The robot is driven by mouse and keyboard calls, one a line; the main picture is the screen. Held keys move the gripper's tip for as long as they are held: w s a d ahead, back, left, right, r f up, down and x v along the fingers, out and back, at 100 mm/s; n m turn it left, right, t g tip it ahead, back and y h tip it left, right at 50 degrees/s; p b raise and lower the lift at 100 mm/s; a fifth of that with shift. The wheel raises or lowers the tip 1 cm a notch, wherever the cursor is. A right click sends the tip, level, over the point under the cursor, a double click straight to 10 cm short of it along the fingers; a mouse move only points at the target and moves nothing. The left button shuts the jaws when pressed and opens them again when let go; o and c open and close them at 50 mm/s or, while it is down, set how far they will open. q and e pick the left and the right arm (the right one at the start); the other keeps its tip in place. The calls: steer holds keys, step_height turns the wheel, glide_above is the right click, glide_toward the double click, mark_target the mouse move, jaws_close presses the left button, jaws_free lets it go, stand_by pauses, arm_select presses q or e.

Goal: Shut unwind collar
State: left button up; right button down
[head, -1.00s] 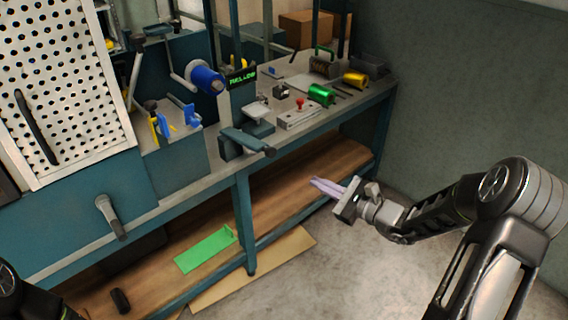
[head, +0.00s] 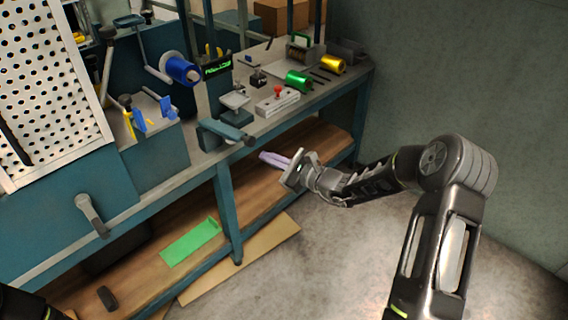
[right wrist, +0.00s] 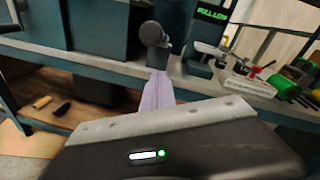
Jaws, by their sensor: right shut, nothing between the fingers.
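A blue foil roll (head: 180,70) sits on a shaft at the machine on the bench, with a grey crank-like arm (head: 155,72) beside it. I cannot make out for sure which part is the unwind collar, or whether it is open or shut. My right gripper (head: 272,160) is in front of the bench, below the worktop edge, with its pale purple fingers together and empty. The fingers also show in the right wrist view (right wrist: 158,92), pointing toward the bench and touching nothing that I can see. My left gripper is out of view.
A green roll (head: 298,81) and a gold roll (head: 332,64) lie on the worktop (head: 310,97). A perforated panel (head: 50,90) stands left. The floor at right is clear.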

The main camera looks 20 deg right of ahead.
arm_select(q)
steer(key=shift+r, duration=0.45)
arm_select(e)
steer(key=shift+a+r, duration=0.4)
steer(key=shift+r, duration=0.35)
steer(key=shift+a+r, duration=0.4)
steer(key=shift+r, duration=0.35)
